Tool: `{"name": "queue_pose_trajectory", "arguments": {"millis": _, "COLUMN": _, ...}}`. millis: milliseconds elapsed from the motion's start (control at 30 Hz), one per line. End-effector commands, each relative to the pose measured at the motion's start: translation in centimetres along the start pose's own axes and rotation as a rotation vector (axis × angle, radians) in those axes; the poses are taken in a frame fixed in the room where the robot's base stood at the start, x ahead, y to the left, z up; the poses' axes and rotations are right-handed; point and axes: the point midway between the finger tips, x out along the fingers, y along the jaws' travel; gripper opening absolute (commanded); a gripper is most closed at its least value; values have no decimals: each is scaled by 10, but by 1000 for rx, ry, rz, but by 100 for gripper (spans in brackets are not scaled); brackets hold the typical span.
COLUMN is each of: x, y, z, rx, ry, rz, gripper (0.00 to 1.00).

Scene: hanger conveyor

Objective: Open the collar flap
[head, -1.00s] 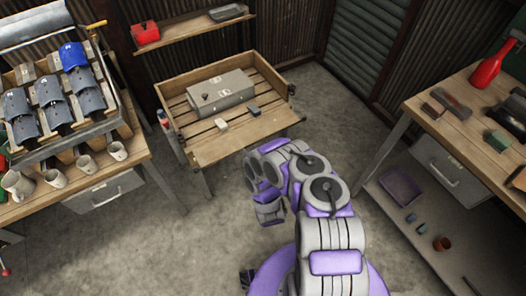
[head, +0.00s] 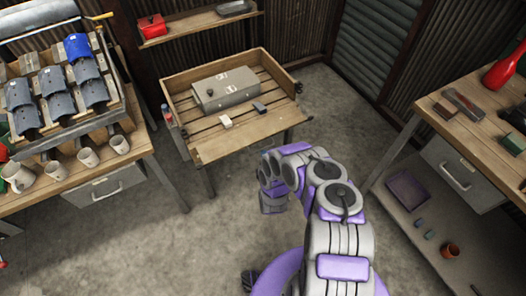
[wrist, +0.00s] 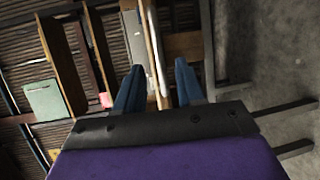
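No part is clearly recognisable as the collar flap. A grey box (head: 226,89) with a dark knob lies on the slatted wooden bench (head: 222,146) at the middle back. On the left rack stand several grey curved pieces (head: 53,87), and a blue one (head: 77,47) tops the right column. My gripper (wrist: 157,88) shows two blue fingers spread apart in the wrist view, with nothing held between them. Pale and wooden upright strips show beyond the fingers. In the head view my arm is bent over the floor in front of the bench, apart from it; the fingertips are not clear there.
Several mugs (head: 87,157) stand on the left table. A pale block (head: 226,122) and a dark block (head: 259,107) lie on the bench. The right table holds a red bottle (head: 503,66); a purple tray (head: 408,190) lies below. The floor between is mostly clear.

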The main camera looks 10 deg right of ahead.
Motion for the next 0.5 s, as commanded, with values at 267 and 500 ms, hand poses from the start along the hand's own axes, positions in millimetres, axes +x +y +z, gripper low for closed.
{"name": "queue_pose_trajectory", "arguments": {"millis": 267, "x": 46, "y": -2, "z": 1, "rx": 1, "ry": -2, "rz": 1, "gripper": 38}}
{"name": "queue_pose_trajectory", "arguments": {"millis": 500, "x": 62, "y": 0, "z": 0, "rx": 0, "ry": 0, "rz": 2, "gripper": 38}}
